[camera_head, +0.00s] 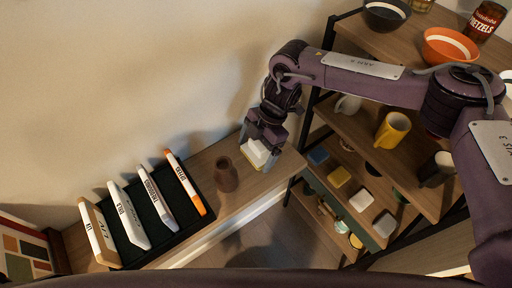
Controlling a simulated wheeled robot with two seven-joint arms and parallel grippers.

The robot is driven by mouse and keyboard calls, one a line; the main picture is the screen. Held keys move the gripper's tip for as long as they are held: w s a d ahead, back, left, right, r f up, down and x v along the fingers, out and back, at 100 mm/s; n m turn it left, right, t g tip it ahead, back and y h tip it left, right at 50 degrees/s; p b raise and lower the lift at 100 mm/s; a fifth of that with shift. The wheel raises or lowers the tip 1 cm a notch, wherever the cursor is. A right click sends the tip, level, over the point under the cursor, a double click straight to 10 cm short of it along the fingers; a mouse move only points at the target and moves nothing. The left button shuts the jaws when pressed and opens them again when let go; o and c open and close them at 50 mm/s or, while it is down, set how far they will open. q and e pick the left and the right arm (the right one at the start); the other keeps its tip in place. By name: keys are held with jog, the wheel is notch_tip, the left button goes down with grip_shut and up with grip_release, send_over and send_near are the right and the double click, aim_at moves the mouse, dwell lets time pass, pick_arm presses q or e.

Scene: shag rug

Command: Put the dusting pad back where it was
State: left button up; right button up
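The dusting pad (256,154) seems to be the white block with a yellowish lower edge at the right end of the narrow wooden ledge (231,196). My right gripper (257,150) points down over this end, with its fingers on either side of the pad, and appears shut on it. The fingers partly hide the pad. I cannot tell whether its underside touches the ledge. My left gripper is not in view.
A brown vase (226,175) stands close left of the pad. A dark tray (150,243) with several upright labelled cases is farther left. At right, an open shelf (399,184) holds mugs, bowls, a pretzel jar (485,21) and small coloured blocks; my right arm passes over it.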

jog(key=shift+o, duration=0.7)
jog(key=shift+r, duration=0.25)
jog(key=shift+w+d+r, duration=0.1)
jog(key=shift+w+r, duration=0.05)
jog(key=shift+r, duration=0.05)
jog(key=b+v, duration=0.2)
jog(key=v, duration=0.9)
jog(key=shift+r+b, duration=0.2)
jog(key=shift+b, duration=0.2)
jog(key=shift+r, duration=0.1)
